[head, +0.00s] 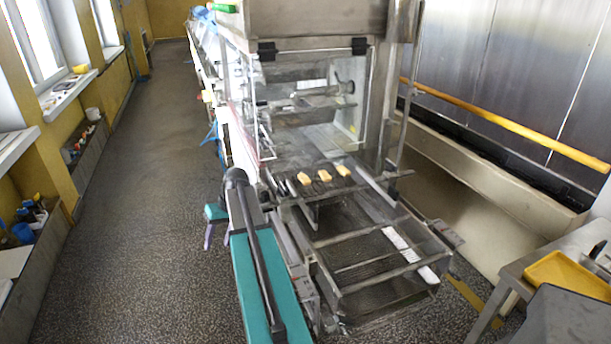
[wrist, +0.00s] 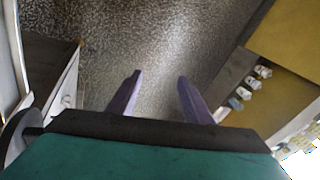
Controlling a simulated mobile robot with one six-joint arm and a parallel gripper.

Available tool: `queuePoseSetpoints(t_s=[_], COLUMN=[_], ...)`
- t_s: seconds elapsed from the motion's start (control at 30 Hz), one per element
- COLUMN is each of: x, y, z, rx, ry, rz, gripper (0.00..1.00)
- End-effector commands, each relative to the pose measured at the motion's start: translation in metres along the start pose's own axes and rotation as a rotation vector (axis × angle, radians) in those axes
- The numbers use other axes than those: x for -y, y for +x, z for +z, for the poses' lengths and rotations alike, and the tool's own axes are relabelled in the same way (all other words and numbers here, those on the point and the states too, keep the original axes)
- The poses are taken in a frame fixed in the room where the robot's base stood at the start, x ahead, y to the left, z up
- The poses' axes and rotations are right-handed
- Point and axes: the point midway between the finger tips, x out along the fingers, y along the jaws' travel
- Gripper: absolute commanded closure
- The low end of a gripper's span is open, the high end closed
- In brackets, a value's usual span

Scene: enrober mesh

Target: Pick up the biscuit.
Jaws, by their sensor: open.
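Small light tan biscuits (head: 304,178) lie in a short row on the mesh belt of the enrober, with dark pieces between and beside them. Another pale biscuit (head: 343,170) is at the right end of the row. They are too small to tell in detail. My gripper (head: 217,243) hangs left of the machine, with purple fingers pointing down, well apart from the biscuits. In the wrist view my gripper (wrist: 159,76) is open and empty above the speckled floor. No biscuit shows in that view.
The enrober's clear side panel (head: 248,115) and metal hood (head: 305,30) stand around the belt. Metal crossbars (head: 380,277) span the front frame. A yellow tray (head: 567,273) is on a table at the right. Open floor (head: 130,200) lies left of the machine.

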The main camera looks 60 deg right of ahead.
Motion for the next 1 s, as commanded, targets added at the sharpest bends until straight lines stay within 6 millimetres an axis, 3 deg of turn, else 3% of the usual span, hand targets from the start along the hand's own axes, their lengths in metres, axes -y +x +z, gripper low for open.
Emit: queuePoseSetpoints(t_s=[0.03,0.1,0.47,0.8,0.9,1.0], x=[-0.010,-0.021,-0.067,-0.189,-0.211,-0.221], y=[-0.029,-0.062,-0.209,-0.327,-0.352,-0.366], z=[-0.013,-0.024,-0.054,-0.010,0.003,0.010], rx=[-0.029,-0.062,-0.201,-0.262,-0.265,-0.265], ry=[0.006,0.009,0.013,-0.020,-0.028,-0.035], rz=[0.000,-0.002,0.001,0.242,0.293,0.321], gripper=[0.54,0.54,0.54,0.54,0.54,0.54])
